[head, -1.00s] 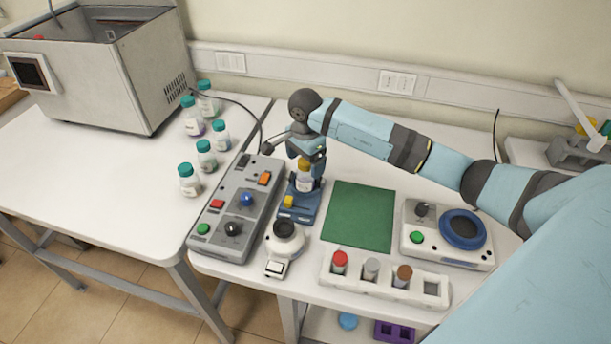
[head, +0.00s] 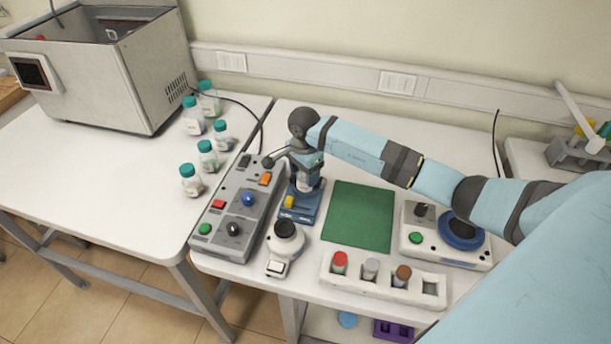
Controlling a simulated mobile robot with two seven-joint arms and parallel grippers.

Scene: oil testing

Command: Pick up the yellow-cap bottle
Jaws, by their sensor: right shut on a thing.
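The yellow-cap bottle (head: 305,182) stands upright on a small blue stand (head: 303,212) at the left of the right-hand table. My right gripper (head: 306,168) reaches down from above and is shut on the bottle near its top. The gripper covers the yellow cap almost wholly, and only the bottle's pale body shows below. My left gripper is not in view.
A grey control box (head: 236,208) with knobs stands close left of the stand, and a white device with a black top (head: 284,238) in front. A green mat (head: 359,216) lies to the right. A white rack (head: 383,281) holds capped vials. Several teal-capped bottles (head: 191,181) stand on the left table.

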